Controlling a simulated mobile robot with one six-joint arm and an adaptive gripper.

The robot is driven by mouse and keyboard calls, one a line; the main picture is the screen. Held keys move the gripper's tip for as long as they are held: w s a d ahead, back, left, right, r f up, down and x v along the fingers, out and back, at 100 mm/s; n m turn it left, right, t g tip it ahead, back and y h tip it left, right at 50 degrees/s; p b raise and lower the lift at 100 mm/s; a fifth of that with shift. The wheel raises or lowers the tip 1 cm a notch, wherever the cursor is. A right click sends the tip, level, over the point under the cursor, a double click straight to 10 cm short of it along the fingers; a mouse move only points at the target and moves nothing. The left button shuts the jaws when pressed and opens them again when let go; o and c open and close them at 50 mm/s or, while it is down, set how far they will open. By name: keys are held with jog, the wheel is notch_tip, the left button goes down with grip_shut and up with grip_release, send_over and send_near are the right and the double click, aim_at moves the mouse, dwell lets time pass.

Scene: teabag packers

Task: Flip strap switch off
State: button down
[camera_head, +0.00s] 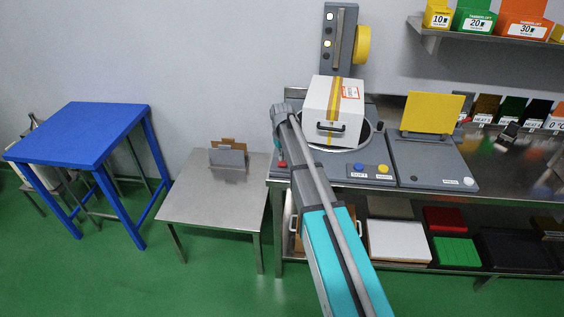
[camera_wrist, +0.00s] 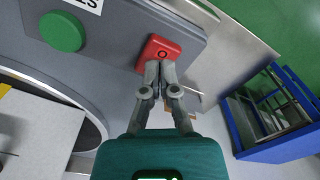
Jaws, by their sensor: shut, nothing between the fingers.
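A red square switch marked with a circle (camera_wrist: 158,49) sits near the edge of a grey machine panel in the wrist view. My gripper (camera_wrist: 160,68) is shut and empty, with its fingertips right at the near edge of this switch; I cannot tell whether they touch it. In the head view a small red spot (camera_head: 282,163) shows at the left front of the grey machine (camera_head: 337,165), beside my arm. My fingers are not clear there. A white box with a yellow strap (camera_head: 318,97) and a black handle sits on the machine's round plate.
A round green button (camera_wrist: 62,32) lies left of the red switch in the wrist view. Blue and yellow buttons (camera_head: 360,168) sit on the machine's front. A yellow panel (camera_head: 431,113) stands to the right. A low metal table (camera_head: 205,207) and a blue table (camera_head: 85,130) stand left.

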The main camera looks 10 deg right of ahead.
aim_at(282, 163)
jog(key=shift+f+b, duration=0.75)
jog(key=shift+f, duration=0.05)
dwell(0.7)
jog(key=shift+r, duration=0.15)
jog(key=shift+r+p, duration=3.4)
jog(key=shift+p, duration=0.15)
jog(key=s+m, duration=0.2)
jog(key=s, duration=2.7)
